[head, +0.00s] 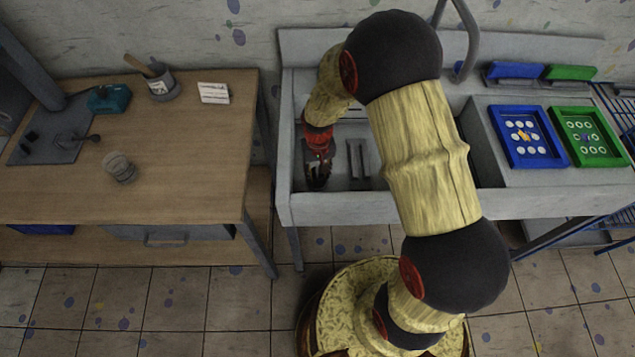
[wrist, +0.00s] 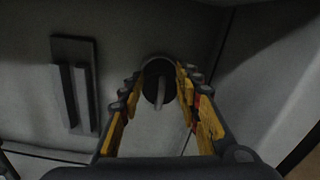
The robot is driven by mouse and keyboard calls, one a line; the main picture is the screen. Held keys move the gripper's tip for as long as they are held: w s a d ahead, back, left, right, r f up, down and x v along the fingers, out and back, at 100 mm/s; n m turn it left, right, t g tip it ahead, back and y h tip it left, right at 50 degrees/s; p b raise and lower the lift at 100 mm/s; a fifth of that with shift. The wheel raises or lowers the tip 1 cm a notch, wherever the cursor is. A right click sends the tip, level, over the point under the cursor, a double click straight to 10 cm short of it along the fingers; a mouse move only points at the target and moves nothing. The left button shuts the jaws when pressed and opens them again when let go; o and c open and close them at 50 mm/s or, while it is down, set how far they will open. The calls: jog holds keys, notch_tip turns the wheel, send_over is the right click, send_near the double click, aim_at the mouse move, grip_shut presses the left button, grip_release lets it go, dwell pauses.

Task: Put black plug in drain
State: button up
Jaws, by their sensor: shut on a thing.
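My gripper (head: 318,172) points down inside the left basin of the grey sink (head: 345,207). In the wrist view my gripper (wrist: 158,78) has its yellow and black fingers closed around the black plug (wrist: 150,88), a dark round piece with a grey upright stem. The plug is close above or at the basin floor; I cannot tell if it touches. The drain opening cannot be made out; the plug and fingers may cover it. In the head view the plug is hidden by my gripper.
A grey plate with two raised bars (wrist: 75,85) is beside the plug in the basin; it also shows in the head view (head: 358,165). Basin walls stand close around my gripper. Blue (head: 528,160) and green (head: 587,158) trays lie right; a wooden table (head: 190,150) stands left.

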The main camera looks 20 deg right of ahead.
aim_at(318, 177)
jog(key=shift+f+b, duration=0.5)
jog(key=shift+f, duration=1.65)
jog(key=shift+f, duration=0.2)
jog(key=o, duration=1.2)
jog(key=shift+c, duration=0.2)
jog(key=shift+r, duration=0.15)
